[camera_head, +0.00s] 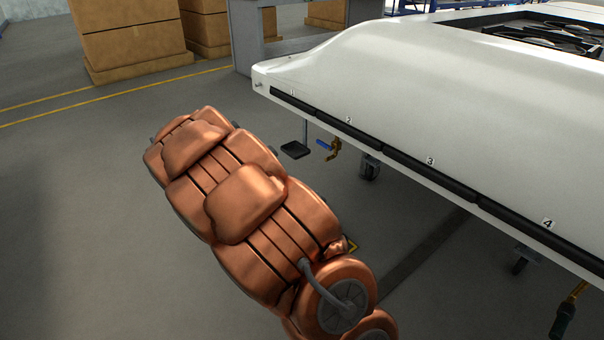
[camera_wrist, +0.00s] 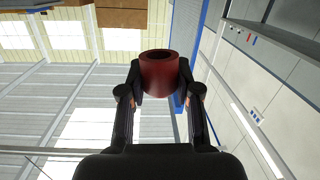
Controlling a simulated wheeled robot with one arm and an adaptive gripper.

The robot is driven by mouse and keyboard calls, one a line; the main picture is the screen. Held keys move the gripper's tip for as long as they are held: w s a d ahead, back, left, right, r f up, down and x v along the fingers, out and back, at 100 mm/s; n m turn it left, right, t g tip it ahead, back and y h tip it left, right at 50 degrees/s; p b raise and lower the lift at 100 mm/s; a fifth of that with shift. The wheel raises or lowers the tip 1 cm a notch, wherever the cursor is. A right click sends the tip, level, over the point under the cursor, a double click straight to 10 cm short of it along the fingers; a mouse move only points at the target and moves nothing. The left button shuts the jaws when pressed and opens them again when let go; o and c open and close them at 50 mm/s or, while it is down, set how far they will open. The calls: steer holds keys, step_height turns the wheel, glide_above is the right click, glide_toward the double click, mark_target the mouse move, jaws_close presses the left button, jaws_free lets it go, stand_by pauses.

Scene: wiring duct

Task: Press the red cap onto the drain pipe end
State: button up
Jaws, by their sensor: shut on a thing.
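In the wrist view, the red cap (camera_wrist: 160,72) is a short, dark red cylinder with a round opening facing up in the picture. My gripper (camera_wrist: 160,82) is shut on it, one black finger on each side. In the head view, my copper-coloured arm fills the middle, and the gripper and cap do not show. A brass fitting with a blue handle (camera_head: 328,147) hangs under the white body's edge. Another brass pipe (camera_head: 573,296) with a dark lower end hangs at the lower right. I cannot tell which of these is the drain pipe end.
The large white body (camera_head: 400,80) stands on casters, with black numbered strips (camera_head: 430,172) along its lower edge. A small dark plate (camera_head: 295,149) is beside the blue handle. Cardboard boxes (camera_head: 130,35) stand at the back left. The grey floor (camera_head: 80,220) at left is clear.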

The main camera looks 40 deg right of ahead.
steer(key=w+d+f+n+t+b, duration=0.1)
steer(key=d+f+n, duration=0.25)
steer(key=d, duration=0.35)
steer(key=w+d+f+n+t+h+b, duration=0.1)
steer(key=d+f+n+t+b, duration=0.1)
steer(key=d+f, duration=0.4)
steer(key=w+d+f+n+t+b, duration=0.1)
steer(key=d+f+n, duration=0.25)
steer(key=d, duration=0.55)
steer(key=s+d+f+n+h+b, duration=0.1)
steer(key=s+d+f+n+h, duration=0.1)
steer(key=s+d+f, duration=0.4)
steer(key=s+d+f+n+t+h+b, duration=0.1)
steer(key=s+d+f, duration=0.5)
steer(key=d, duration=0.9)
steer(key=shift+s+d+n+t+h+b, duration=0.2)
steer(key=shift+d+n+t+h+b, duration=0.15)
steer(key=shift+n+h+b, duration=0.35)
steer(key=shift+s+d+f, duration=0.1)
steer(key=shift+f, duration=0.05)
steer(key=d, duration=0.5)
steer(key=shift+d, duration=0.25)
